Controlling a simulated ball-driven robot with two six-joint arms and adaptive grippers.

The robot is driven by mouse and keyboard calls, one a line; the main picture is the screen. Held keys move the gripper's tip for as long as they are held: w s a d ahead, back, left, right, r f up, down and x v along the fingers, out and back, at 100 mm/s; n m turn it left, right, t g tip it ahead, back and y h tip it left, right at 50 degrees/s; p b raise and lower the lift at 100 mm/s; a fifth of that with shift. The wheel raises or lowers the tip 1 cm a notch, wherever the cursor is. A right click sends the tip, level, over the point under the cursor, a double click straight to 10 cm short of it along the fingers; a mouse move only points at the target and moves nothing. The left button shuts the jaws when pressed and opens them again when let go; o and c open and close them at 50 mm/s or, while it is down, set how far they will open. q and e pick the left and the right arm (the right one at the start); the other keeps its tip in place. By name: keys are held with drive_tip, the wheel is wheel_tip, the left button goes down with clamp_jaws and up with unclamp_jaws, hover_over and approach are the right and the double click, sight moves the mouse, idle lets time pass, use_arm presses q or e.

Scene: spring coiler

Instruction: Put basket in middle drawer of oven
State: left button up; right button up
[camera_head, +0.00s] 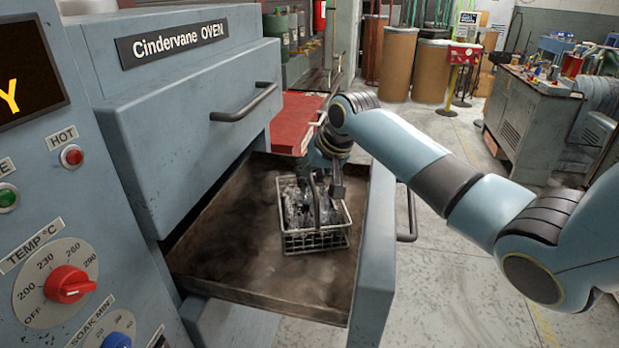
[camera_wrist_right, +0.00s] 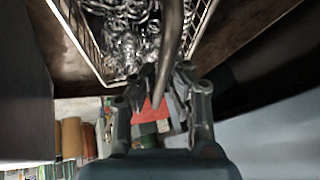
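The grey wire basket (camera_head: 316,240) sits in the pulled-out oven drawer (camera_head: 235,277), below a drawer front with a handle. It holds shiny metal coils (camera_head: 297,205), and its upright handle loop (camera_wrist_right: 172,35) crosses the right wrist view. The basket appears to rest on the drawer floor, roughly level. My right gripper (camera_head: 321,190) reaches down over the basket from above. Its fingers stand apart, one on each side of the handle; the wrist view also shows the gripper (camera_wrist_right: 166,72) with the handle between its fingertips. My left gripper is out of view.
The oven (camera_head: 60,150) has a control panel with knobs at the left. The upper drawer front (camera_head: 190,120) overhangs the open drawer's left part. A red case (camera_head: 297,122) lies behind the drawer. A workbench (camera_head: 530,115) and drums (camera_head: 398,65) stand farther back.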

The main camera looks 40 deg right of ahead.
drive_tip(key=shift+o, duration=1.4)
drive_tip(key=shift+r, duration=0.15)
drive_tip(key=v, duration=1.1)
drive_tip(key=shift+s+r, duration=0.2)
drive_tip(key=shift+r, duration=0.2)
